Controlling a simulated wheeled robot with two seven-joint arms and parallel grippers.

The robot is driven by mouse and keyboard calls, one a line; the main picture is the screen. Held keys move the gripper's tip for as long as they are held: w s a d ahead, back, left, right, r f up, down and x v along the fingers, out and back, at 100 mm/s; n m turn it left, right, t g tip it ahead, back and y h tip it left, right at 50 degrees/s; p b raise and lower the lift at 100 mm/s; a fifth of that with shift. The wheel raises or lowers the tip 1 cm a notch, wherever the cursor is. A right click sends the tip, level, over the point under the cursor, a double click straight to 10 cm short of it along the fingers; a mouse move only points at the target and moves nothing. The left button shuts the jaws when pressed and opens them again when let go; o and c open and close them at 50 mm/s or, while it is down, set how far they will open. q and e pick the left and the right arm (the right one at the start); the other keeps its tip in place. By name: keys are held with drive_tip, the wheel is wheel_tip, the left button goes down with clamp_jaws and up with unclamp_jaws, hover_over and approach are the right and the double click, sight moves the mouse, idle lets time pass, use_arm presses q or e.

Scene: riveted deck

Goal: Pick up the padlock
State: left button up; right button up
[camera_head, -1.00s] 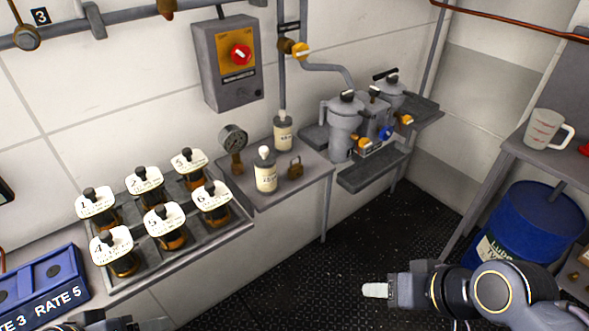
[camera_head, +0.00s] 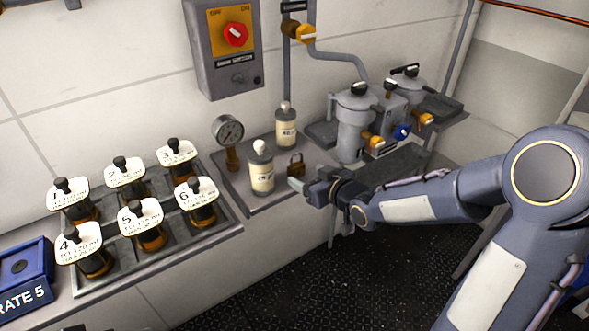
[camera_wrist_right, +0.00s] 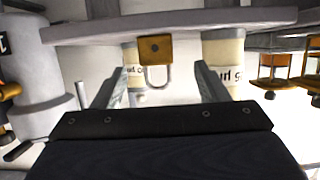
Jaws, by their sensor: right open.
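The brass padlock (camera_head: 296,166) stands on the small grey shelf (camera_head: 232,182), to the right of a cream-labelled bottle (camera_head: 261,170). My right gripper (camera_head: 304,181) is open and empty just in front of the padlock, near the shelf's front edge. In the right wrist view, which is upside down, the padlock (camera_wrist_right: 155,50) and its shackle show between the two spread fingers (camera_wrist_right: 159,72), ahead of them and apart from them. My left gripper is not in view.
A second bottle (camera_head: 286,127) and a pressure gauge (camera_head: 228,132) share the shelf. A rack (camera_head: 225,222) of numbered jars stands to the left. Grey filter housings (camera_head: 355,125) with valves stand to the right. The dark floor (camera_head: 330,275) is clear.

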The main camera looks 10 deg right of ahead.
sight(299, 168)
drive_tip(key=x, duration=0.5)
drive_tip(key=shift+w+d+r+p, duration=0.15)
drive_tip(key=shift+w+p, duration=0.2)
drive_tip(key=shift+w, duration=0.1)
drive_tip(key=c, duration=1.1)
drive_tip(key=shift+r, duration=0.1)
